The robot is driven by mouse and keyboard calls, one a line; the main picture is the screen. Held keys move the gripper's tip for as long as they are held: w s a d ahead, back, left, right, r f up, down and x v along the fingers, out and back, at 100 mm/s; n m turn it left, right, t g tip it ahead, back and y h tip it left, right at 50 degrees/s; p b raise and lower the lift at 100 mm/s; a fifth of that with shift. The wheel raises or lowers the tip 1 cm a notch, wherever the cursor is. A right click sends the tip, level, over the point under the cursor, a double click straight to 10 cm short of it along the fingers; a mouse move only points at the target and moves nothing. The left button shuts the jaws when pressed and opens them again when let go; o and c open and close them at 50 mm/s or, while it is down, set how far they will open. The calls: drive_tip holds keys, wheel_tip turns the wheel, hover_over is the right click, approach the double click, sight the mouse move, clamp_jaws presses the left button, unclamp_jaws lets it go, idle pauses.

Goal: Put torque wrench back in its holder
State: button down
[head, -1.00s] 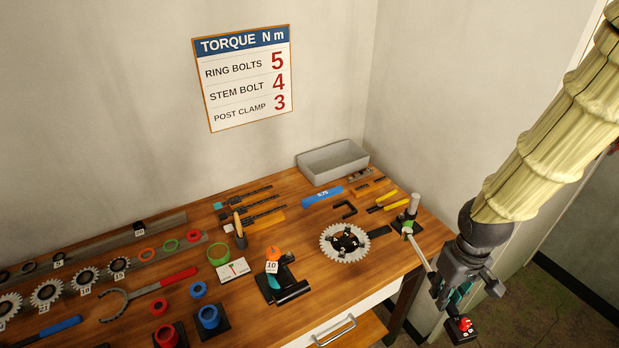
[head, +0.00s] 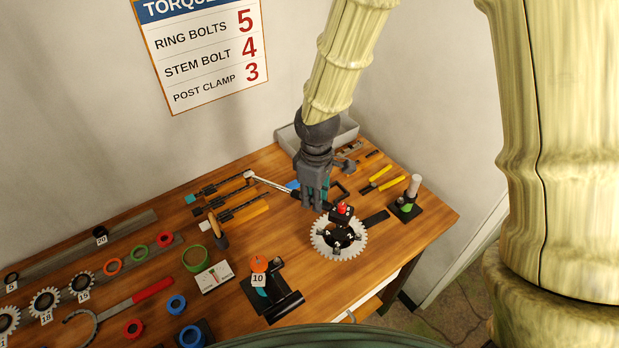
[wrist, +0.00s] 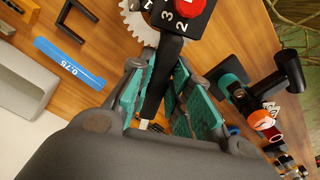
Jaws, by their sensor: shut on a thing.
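The torque wrench has a silver shaft (head: 275,184), a ratchet head (head: 250,175) and a black dial end with a red knob (head: 342,210). My gripper (head: 314,203) is shut on its black handle, with the wrench roughly level above the table. In the wrist view the handle (wrist: 163,75) lies between my teal-padded fingers (wrist: 155,95), and the numbered dial end (wrist: 183,18) is at the top. The dial end overlaps the chainring (head: 325,247) in the head view; I cannot tell the gap. I cannot clearly identify the wrench's holder.
A black stand with a grey post and green ring (head: 407,200) is at the right table edge. A black fixture labelled 10 (head: 275,290) stands in front. A grey bin (head: 345,135) is behind my gripper. Yellow-handled tools (head: 385,179) lie at the right. Bare wood (head: 285,235) shows left of the chainring.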

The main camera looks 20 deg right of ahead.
drive_tip(key=shift+w+d+f+n+b, duration=0.65)
drive_tip(key=shift+w+f+n+b, duration=0.7)
drive_tip(key=shift+w+f+n, duration=0.6)
drive_tip(key=shift+w+d+f+n+b, duration=0.6)
drive_tip(key=shift+w+f+n+b, duration=0.8)
drive_tip(key=shift+w+f+n, duration=0.55)
drive_tip(key=shift+w+d+f+n+b, duration=0.65)
drive_tip(key=shift+w+f+n+b, duration=0.95)
drive_tip(key=shift+n, duration=0.6)
drive_tip(key=shift+s+f, duration=0.1)
drive_tip(key=shift+f, duration=0.05)
drive_tip(key=shift+f+p, duration=0.35)
drive_tip(key=shift+p, duration=0.3)
drive_tip(key=shift+f, duration=1)
drive_tip(key=c, duration=1.3)
unclamp_jaws()
drive_tip(key=shift+o, duration=0.2)
